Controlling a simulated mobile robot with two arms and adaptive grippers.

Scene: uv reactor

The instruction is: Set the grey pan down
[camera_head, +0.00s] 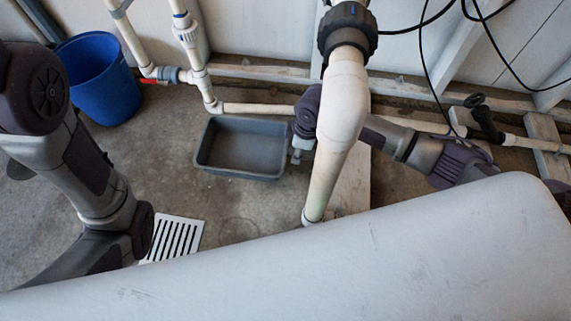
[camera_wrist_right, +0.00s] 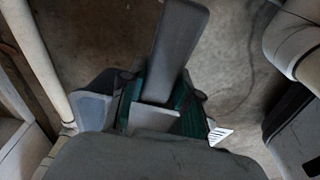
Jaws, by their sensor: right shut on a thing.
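The grey pan (camera_head: 240,170) is a shallow rectangular tray, open side up and empty, near the wall pipes in the head view. My right gripper (camera_head: 297,152) is shut on its right end, partly hidden by a thick white pipe. In the right wrist view, the grey pan (camera_wrist_right: 178,45) shows as a narrow grey piece between the teal-padded fingers of my right gripper (camera_wrist_right: 160,108). The pan looks about level; I cannot tell whether it touches the floor. My left arm reaches down at the left, its gripper hidden.
A blue bucket (camera_head: 98,80) stands at the back left. A white slotted drain grate (camera_head: 174,238) lies in the concrete floor. The white vertical pipe (camera_head: 336,135) stands in front of my right gripper. A large white tank (camera_head: 330,265) fills the foreground. Floor left of the pan is clear.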

